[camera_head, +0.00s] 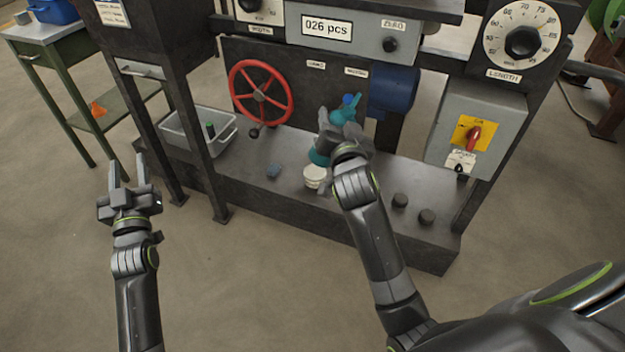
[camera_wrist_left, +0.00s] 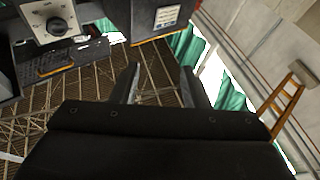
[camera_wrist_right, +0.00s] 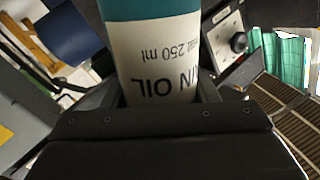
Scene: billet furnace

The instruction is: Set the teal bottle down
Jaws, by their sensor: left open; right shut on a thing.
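The teal bottle (camera_wrist_right: 150,12) has a white label (camera_wrist_right: 150,50) whose oil text appears upside down in the right wrist view. My right gripper (camera_head: 326,148) is shut on it over the dark machine base. In the head view, teal and blue parts (camera_head: 345,111) show above the gripper and a teal part (camera_head: 319,156) shows beside the fingers; the middle is hidden. A white round container (camera_head: 314,176) is just below; whether the bottle touches it or the base, I cannot tell. My left gripper (camera_head: 126,174) is open and empty, left of the base.
A red handwheel (camera_head: 260,92) and blue motor (camera_head: 392,92) are behind.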

